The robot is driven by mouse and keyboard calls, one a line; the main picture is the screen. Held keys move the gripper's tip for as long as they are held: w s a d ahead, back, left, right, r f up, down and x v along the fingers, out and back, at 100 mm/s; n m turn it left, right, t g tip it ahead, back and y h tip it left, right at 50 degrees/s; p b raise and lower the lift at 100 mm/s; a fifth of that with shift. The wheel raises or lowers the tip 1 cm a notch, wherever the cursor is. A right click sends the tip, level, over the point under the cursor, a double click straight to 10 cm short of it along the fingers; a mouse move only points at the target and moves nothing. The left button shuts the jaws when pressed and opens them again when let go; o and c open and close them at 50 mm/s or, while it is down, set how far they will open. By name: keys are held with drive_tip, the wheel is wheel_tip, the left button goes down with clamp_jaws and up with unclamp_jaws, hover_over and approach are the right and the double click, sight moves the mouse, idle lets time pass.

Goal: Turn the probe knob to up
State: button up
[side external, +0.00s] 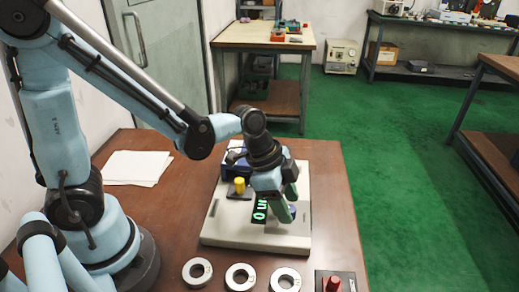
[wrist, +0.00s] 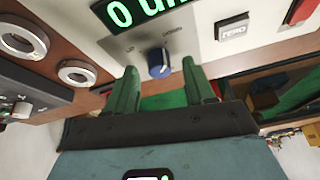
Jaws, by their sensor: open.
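The probe knob (wrist: 159,63) is a small blue-grey knob on the pale panel of the instrument, below the green lit display (wrist: 140,10), in the wrist view. My gripper (wrist: 161,72) is open, with one green finger on each side of the knob in that picture; I cannot tell contact. In the side view my gripper (side external: 287,200) points down over the instrument's front right, its fingers largely hiding the knob.
The instrument base (side external: 230,232) stands on the brown table, with a yellow-topped part (side external: 239,186). A ZERO button (wrist: 233,27) and a red button (wrist: 300,12) are right of the knob. Several metal rings (side external: 241,277) and a black box with a red knob (side external: 334,284) lie in front.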

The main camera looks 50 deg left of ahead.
drive_tip(key=shift+d+f, duration=0.1)
drive_tip(key=shift+f, duration=0.3)
drive_tip(key=shift+c, duration=0.3)
clamp_jaws()
